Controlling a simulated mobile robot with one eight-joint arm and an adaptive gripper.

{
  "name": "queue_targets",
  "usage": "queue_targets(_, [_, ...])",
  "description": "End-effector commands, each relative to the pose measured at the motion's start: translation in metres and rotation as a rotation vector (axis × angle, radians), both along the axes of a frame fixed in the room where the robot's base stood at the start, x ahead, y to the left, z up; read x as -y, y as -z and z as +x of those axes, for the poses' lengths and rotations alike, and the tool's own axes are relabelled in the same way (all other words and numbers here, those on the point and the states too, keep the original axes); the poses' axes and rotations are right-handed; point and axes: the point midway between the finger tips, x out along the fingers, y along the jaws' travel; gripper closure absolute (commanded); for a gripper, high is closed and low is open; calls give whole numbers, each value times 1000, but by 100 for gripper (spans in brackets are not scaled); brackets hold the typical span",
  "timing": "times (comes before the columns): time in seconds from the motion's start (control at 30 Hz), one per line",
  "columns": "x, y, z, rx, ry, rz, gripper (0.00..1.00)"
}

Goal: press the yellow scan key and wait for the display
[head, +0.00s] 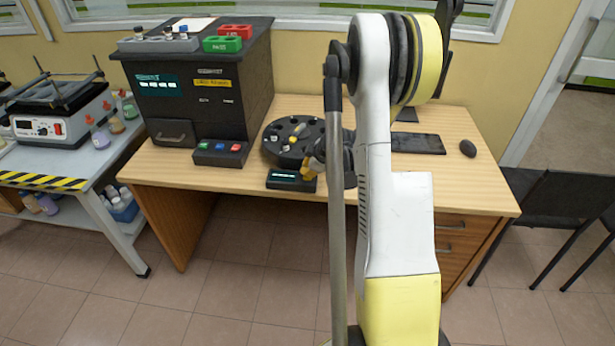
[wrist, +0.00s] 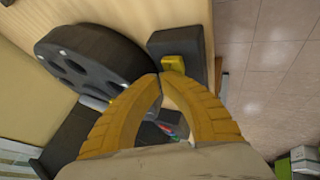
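The scan unit is a small dark box (head: 291,182) at the front edge of the desk, left of my arm in the head view. A small lit strip of cyan text shows on its display (head: 285,176), too small to read. In the wrist view the unit (wrist: 176,42) shows dark, with the yellow scan key (wrist: 181,62) near its edge. My gripper (wrist: 162,76) has its yellow fingertips together, just beside the key; I cannot tell whether they touch it. In the head view my gripper (head: 307,172) is at the unit's right end and hides the key.
A dark round carousel (head: 272,152) with holes and a few vials stands right behind the unit; it also fills the upper left of the wrist view (wrist: 65,50). A black analyser (head: 190,100) with coloured buttons stands left. A keyboard (head: 417,144) and mouse (head: 467,148) lie right.

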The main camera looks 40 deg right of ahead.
Motion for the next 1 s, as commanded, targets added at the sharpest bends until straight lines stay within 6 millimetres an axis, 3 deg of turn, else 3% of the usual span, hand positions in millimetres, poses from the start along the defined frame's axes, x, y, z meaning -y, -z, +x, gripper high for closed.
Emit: queue_targets(1.0, [0,11,0,0,0,0,100])
